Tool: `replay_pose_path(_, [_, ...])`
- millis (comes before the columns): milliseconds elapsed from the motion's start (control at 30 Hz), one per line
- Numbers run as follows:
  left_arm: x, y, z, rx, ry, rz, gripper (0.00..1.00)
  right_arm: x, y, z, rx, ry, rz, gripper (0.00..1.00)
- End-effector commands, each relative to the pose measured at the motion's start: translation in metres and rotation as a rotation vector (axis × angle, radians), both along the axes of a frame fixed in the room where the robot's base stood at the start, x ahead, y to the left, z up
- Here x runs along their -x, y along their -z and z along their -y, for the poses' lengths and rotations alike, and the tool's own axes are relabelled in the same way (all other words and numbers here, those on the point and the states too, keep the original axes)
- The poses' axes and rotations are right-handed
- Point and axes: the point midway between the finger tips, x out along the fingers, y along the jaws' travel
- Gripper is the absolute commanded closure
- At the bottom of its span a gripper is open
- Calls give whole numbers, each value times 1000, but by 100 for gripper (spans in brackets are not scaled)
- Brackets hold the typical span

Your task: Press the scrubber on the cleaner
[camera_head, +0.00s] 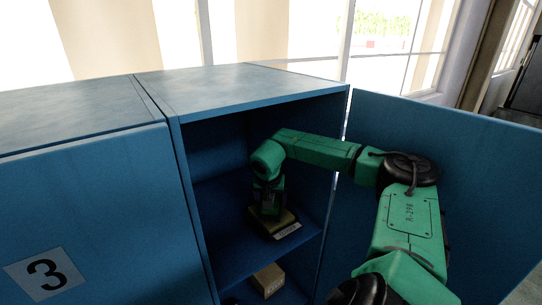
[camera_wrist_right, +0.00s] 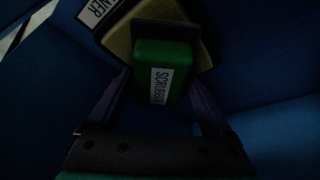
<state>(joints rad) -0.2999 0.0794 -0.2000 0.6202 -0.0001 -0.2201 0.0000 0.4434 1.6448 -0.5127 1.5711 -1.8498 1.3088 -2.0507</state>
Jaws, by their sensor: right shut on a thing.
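The scrubber (camera_wrist_right: 163,72) is a green block with a white "SCRUBBER" label and a dark plate at its far end. My right gripper (camera_wrist_right: 165,85) is shut on it, one finger on each side. My left gripper is out of view.
The blue cabinet (camera_head: 240,90) stands open around my right arm, with close side walls and a top panel. Its open door (camera_head: 470,170) is on the right. A small tan box (camera_head: 268,280) lies on the lower shelf. A closed door marked 3 (camera_head: 47,272) is at left.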

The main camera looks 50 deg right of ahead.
Motion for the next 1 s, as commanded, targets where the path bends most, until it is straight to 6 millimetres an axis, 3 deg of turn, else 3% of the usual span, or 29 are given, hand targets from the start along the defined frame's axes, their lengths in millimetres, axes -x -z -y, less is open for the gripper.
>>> replay_pose_path(1000, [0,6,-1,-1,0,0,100,0,9,0,0,0,0,60])
